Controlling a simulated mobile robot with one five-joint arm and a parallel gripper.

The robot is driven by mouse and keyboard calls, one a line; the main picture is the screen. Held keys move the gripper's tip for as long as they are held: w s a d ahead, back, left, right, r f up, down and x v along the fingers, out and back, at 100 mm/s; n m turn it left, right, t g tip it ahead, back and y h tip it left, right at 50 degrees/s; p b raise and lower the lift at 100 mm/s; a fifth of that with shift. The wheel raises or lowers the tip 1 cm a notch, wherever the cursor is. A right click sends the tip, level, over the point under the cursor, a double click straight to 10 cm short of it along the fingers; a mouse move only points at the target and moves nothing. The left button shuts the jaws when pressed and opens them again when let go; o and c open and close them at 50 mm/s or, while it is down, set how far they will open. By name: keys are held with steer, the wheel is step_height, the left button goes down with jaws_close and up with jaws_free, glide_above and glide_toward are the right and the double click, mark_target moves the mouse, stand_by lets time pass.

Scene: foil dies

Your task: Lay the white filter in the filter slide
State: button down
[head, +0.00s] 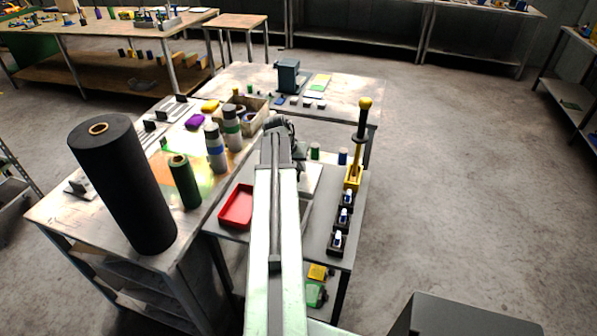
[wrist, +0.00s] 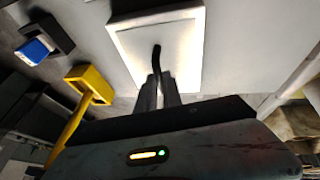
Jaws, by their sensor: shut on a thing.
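A white square panel with a raised rim (wrist: 180,40) lies in front of my gripper (wrist: 157,88) in the wrist view. My fingers are close together on a slim dark piece (wrist: 157,58), which stands out over the panel. I cannot tell whether this piece is part of the panel, or whether the panel is the filter or the slide. In the head view, part of a pale panel (head: 311,178) shows to the right of my arm. My gripper is there too, mostly hidden behind my own wrist, and its fingertips do not show.
A yellow lever stand (head: 354,176) with a black-and-yellow handle is right of my arm, also in the wrist view (wrist: 92,84). Small dark holders (head: 341,220) with blue-and-white pieces stand before it. A red tray (head: 236,222) lies left. A tall black roll (head: 125,185) stands further left.

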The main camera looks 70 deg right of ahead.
steer(key=c, duration=1.8)
jaws_free()
steer(key=shift+f, duration=0.1)
steer(key=shift+c, duration=0.2)
steer(key=o, duration=0.3)
steer(key=shift+o, duration=0.2)
